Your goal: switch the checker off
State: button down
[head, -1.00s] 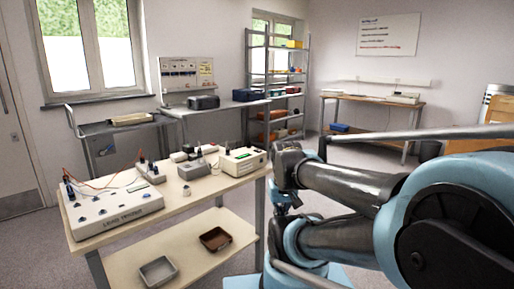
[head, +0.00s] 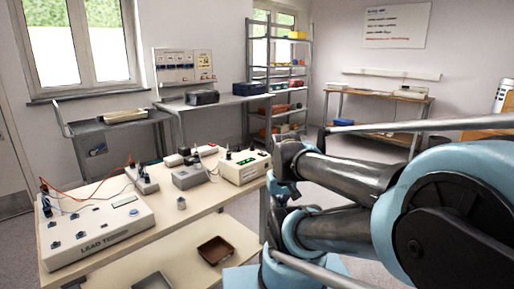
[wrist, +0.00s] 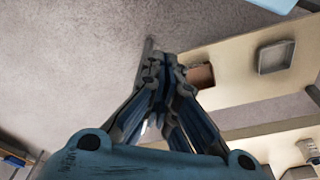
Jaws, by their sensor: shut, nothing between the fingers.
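A cream box with a lit green display (head: 243,167) stands at the right end of the workbench; I cannot tell whether it is the checker. A wide cream box labelled "LEAD TESTER" (head: 95,235), with several knobs and leads, lies at the bench's left end. My gripper (wrist: 162,65) is shut and empty in the wrist view, pointing down past the bench's edge over the floor. In the head view my folded arm is right of the bench, apart from both boxes, and the fingertips are not clear. No power switch can be made out.
The workbench (head: 196,205) also bears a grey box (head: 187,178) and small parts. A brown tray (head: 215,250) and a grey tray (head: 153,282) sit on its lower shelf. A trolley, side table and shelf rack (head: 279,90) stand behind. Floor is free right of the bench.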

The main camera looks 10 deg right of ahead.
jog(key=shift+d, duration=0.1)
notch_tip(320, 180, up, 24)
jog(key=f+n+g, duration=0.1)
jog(key=n, duration=2.4)
send_over(259, 155)
jog(key=s+d, duration=0.1)
jog(key=s, duration=0.1)
jog(key=shift+w+r+y, duration=0.1)
jog(key=shift+r+y, duration=0.15)
jog(key=shift+y, duration=0.15)
jog(key=f, duration=0.4)
jog(key=w+f, duration=0.1)
jog(key=f, duration=0.4)
jog(key=a+f, duration=0.1)
jog(key=f, duration=0.4)
jog(key=shift+w, duration=0.15)
jog(key=shift+d, duration=0.15)
